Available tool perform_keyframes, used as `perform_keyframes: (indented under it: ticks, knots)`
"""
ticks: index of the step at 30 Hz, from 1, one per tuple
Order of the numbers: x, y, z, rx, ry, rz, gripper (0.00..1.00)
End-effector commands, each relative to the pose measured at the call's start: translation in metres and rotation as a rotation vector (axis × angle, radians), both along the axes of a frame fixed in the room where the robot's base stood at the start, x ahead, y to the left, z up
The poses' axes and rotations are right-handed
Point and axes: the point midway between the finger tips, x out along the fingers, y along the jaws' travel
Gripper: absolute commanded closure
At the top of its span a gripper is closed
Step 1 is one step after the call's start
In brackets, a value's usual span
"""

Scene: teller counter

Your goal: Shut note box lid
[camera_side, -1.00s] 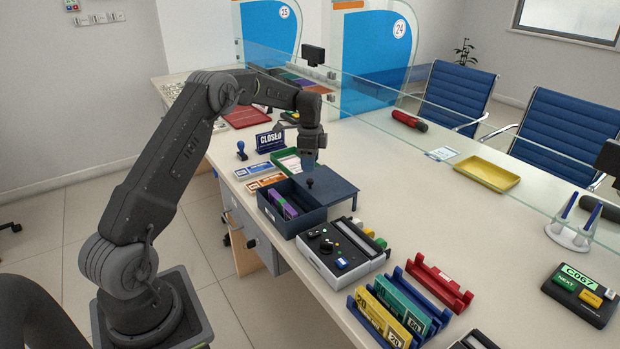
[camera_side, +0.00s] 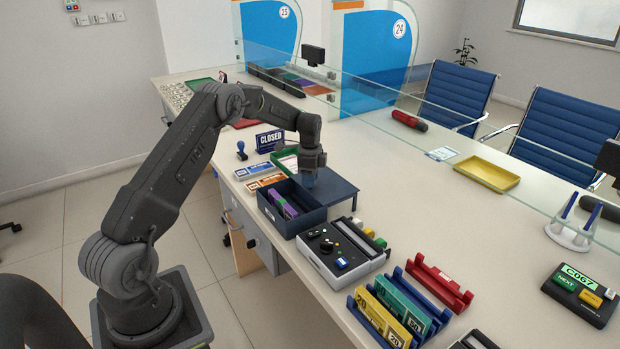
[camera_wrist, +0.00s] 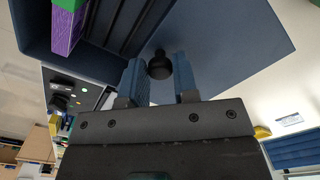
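The note box (camera_side: 300,222) is a dark blue open-topped box on the counter. It also shows in the wrist view (camera_wrist: 33,30). A purple bundle (camera_side: 281,202) lies inside it, with a green one (camera_wrist: 70,5) beside it in the wrist view. Its flat blue lid (camera_side: 343,192) sits off to the box's right side, leaving the box open. The lid has a black knob (camera_wrist: 160,66). My gripper (camera_side: 308,184) is down at the lid. In the wrist view its blue fingers (camera_wrist: 160,80) stand apart on either side of the knob; contact is unclear.
A grey device with buttons (camera_side: 340,252) stands close in front of the box. A green tray (camera_side: 288,161) and a CLOSED sign (camera_side: 269,140) are behind it. Red, blue and yellow note racks (camera_side: 440,287) lie front right.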

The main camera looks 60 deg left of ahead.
Motion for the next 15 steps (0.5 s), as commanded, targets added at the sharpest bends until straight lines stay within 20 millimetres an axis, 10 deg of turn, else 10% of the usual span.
perform_keyframes:
  ticks: [15]
  knots:
    - [0.0000,0.0000,0.0005,0.000,0.000,0.000,1.00]
